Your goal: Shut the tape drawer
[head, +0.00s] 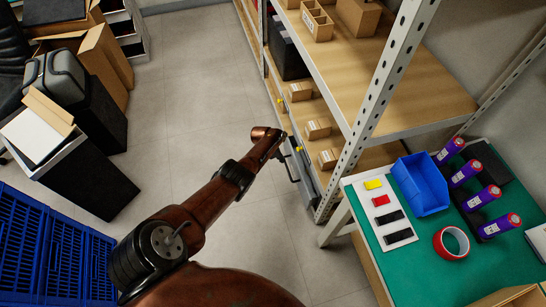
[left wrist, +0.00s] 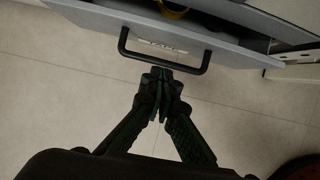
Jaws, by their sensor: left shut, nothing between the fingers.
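The tape drawer (left wrist: 215,48) is grey, with a black bar handle (left wrist: 190,69) and a pale label behind it. It stands partly open at the top of the left wrist view, with part of a yellow roll (left wrist: 173,11) showing inside. In the head view the drawer (head: 303,180) is low on the shelf rack, partly hidden by my arm. My left gripper (left wrist: 163,73) is shut and empty, its tips at the middle of the handle bar; I cannot tell whether they touch it. It also shows in the head view (head: 284,141). My right gripper is not in view.
The shelf rack (head: 392,70) with its metal post rises right of the drawer. A green-topped table (head: 405,275) with a blue bin (head: 420,185), tape and purple cylinders stands at right. A blue crate (head: 50,250) and boxes stand at left. The floor between is clear.

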